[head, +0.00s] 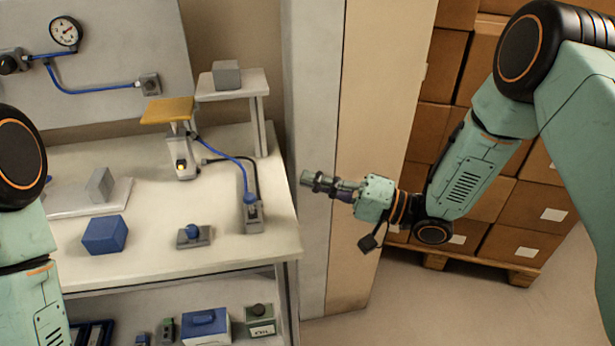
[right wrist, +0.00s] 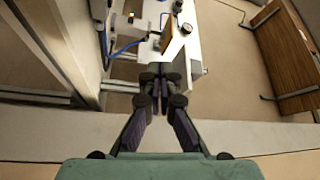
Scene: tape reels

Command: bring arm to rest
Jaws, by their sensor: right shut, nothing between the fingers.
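My right arm (head: 468,165) reaches in from the right in the head view. Its gripper (head: 308,180) points left, in front of a pale panel and clear of the bench's right edge. In the right wrist view the fingers of the right gripper (right wrist: 161,78) are together, with nothing between them. My left arm (head: 28,265) shows only in part at the left edge of the head view; its gripper is outside the picture.
A white bench (head: 150,230) holds a blue block (head: 105,234), a grey block (head: 100,185), a yellow-topped stand (head: 168,110) and a small raised shelf (head: 232,84). A tall panel (head: 365,130) stands behind my right gripper. Stacked cartons (head: 560,210) rest on a pallet at the right.

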